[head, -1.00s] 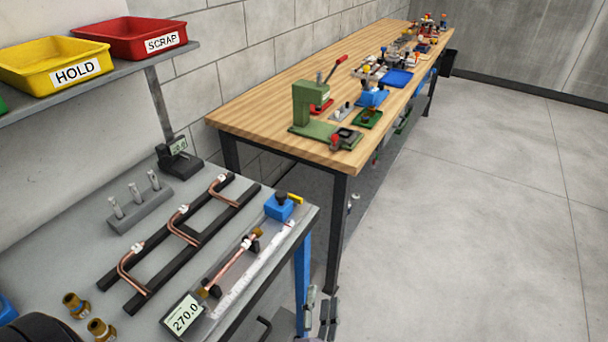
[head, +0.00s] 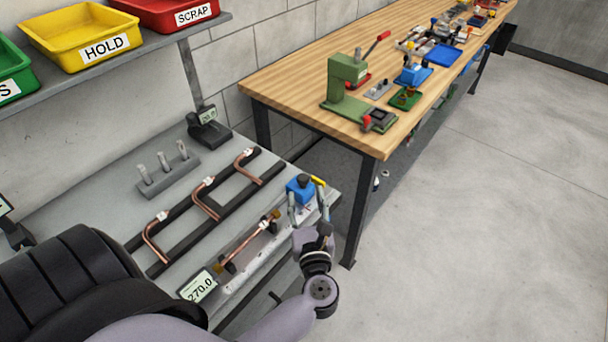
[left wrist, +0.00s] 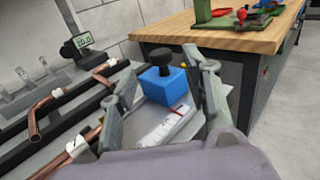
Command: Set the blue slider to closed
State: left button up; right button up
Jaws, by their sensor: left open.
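The blue slider (head: 299,188) is a block with a black knob on top, at the far end of a pale scaled rail (head: 255,262). A yellow piece (head: 319,182) shows just beyond it. A copper tube (head: 250,240) lies along the rail's fixture, with a gap to the slider. My left gripper (head: 308,201) is open, its fingers on either side of the slider. In the left wrist view the slider (left wrist: 166,92) stands between the open fingers (left wrist: 164,84); whether they touch it, I cannot tell. My right gripper is not in view.
A display reading 270.0 (head: 197,287) sits at the rail's near end. Bent copper tubes (head: 207,196) lie on a black rack left of the rail. A wooden bench (head: 310,85) stands behind. Yellow HOLD (head: 62,38) and red SCRAP bins sit on the shelf above.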

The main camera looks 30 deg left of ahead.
aim_at(304, 182)
pick_arm(q)
jog(key=p+x, duration=0.1)
jog(key=x, duration=0.3)
jog(key=shift+w+a+r, duration=0.15)
jog(key=shift+w+a, duration=0.1)
jog(key=shift+x, duration=0.75)
jog(key=shift+c, duration=0.9)
grip_shut()
